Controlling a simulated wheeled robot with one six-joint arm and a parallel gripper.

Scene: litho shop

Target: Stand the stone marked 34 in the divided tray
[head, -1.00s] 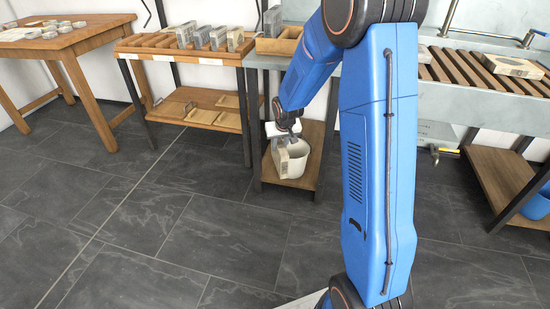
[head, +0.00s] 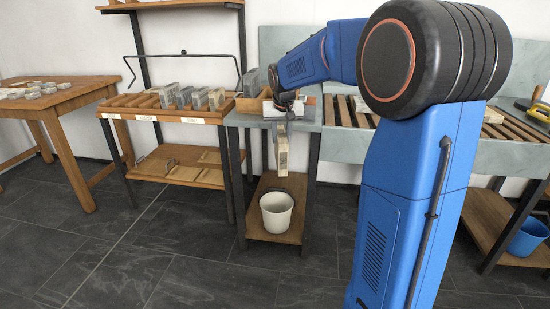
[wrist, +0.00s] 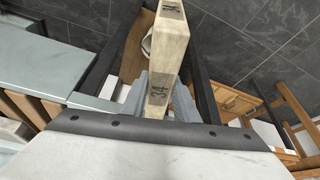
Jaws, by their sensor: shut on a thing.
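My gripper (head: 282,128) is shut on a pale, slab-shaped stone (head: 283,158). The stone hangs below the gripper, in front of the small grey-topped stand. In the wrist view, the stone (wrist: 168,50) is between the fingers (wrist: 158,100), and the mark 34 reads on its edge. The divided wooden tray (head: 128,106) is on the rack to the left of my gripper. Several grey stones (head: 190,98) stand upright in its middle and right slots. The slots at its left end look empty.
A white bucket (head: 277,212) stands on the stand's lower shelf, below the held stone. A dark bar (head: 183,54) rises behind the tray. The floor (head: 130,240) in front is clear.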

